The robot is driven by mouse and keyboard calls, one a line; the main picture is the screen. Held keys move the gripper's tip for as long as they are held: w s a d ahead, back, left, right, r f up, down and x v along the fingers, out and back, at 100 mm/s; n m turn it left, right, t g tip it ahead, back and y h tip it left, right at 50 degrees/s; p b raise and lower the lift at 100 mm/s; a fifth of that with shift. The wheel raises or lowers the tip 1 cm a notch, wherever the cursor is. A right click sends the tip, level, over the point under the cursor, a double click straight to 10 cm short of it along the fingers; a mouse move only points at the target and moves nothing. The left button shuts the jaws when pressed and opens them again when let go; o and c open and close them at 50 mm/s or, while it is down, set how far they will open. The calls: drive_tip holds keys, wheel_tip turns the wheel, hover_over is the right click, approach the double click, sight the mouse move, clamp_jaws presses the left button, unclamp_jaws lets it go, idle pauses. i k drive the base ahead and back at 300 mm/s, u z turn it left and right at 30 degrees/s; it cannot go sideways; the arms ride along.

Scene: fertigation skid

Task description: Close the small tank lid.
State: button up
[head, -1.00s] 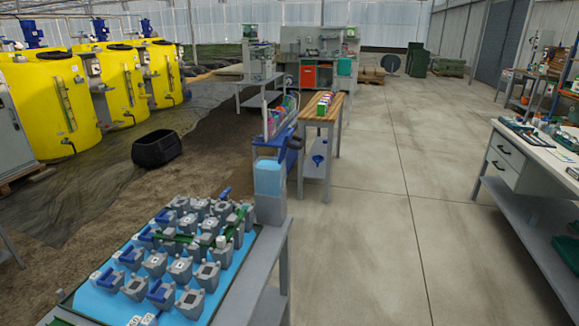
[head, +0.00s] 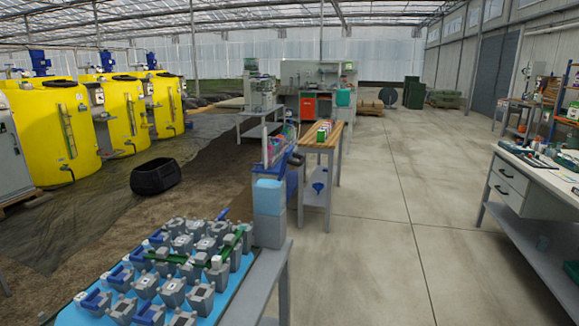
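Several yellow tanks stand in a row at the left: a near one (head: 52,135), a middle one (head: 121,115) and a far one (head: 162,105). Dark round lids show on top, on the near tank (head: 57,85) and the middle tank (head: 126,78). They look flat, but they are too small and far to tell whether they are shut. I cannot tell which lid is the small tank lid. My gripper is not in view.
A bench with a light blue tray (head: 70,317) of grey and blue fittings is close in front. A wooden-topped table (head: 321,140) stands beyond. A black tub (head: 155,177) sits on the ground near the tanks. A white workbench (head: 540,165) is at right. The concrete floor (head: 375,230) between is clear.

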sight(287, 160)
drive_tip(key=k, duration=0.55)
drive_tip(key=z, duration=0.55)
drive_tip(key=i, duration=1.55)
drive_tip(key=u, duration=0.65)
